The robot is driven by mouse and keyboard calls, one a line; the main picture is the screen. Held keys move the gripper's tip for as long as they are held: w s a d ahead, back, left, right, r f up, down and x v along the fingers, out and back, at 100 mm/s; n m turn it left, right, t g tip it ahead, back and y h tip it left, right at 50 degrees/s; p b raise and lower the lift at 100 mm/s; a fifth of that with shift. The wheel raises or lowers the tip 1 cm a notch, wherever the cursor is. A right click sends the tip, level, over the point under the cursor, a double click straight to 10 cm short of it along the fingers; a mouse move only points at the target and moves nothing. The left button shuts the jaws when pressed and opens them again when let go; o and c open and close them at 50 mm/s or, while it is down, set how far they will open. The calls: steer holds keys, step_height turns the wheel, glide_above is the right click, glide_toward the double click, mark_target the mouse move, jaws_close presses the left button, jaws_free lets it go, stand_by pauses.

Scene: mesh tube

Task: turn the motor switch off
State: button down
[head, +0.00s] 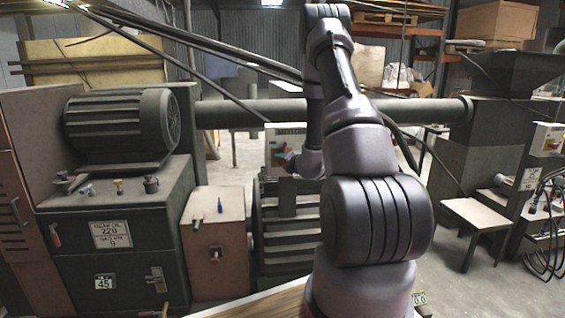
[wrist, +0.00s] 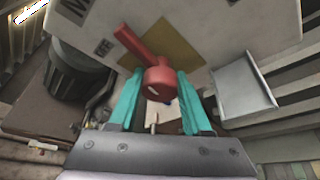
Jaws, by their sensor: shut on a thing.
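The motor switch is a red rotary handle (wrist: 158,77) on a yellow plate (wrist: 178,48) in the wrist view. Its lever points to the upper left. The plate is on a pale panel (wrist: 235,30) with dark lettering, partly cut off. My gripper (wrist: 160,72) has its two teal fingers on either side of the round red hub, shut on it. In the head view the pale switch box (head: 281,133) stands behind my arm, which hides part of it; the grip is too small to make out there.
A dark motor (head: 120,125) sits on a green tank (head: 115,235) at left, beside a brown box (head: 214,245). A thick pipe (head: 245,112) runs behind my arm. A small table (head: 482,213) stands at right. In the wrist view a grey tray-like part (wrist: 243,88) lies right of my fingers.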

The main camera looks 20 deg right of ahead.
steer(key=shift+n+g+h, duration=0.3)
steer(key=shift+n+h, duration=0.1)
steer(key=shift+n, duration=0.4)
steer(key=shift+f, duration=0.1)
steer(key=shift+c, duration=1.7)
jaws_free()
steer(key=shift+s, duration=0.1)
steer(key=v, duration=1)
steer(key=shift+s+r, duration=0.25)
steer(key=shift+a, duration=0.15)
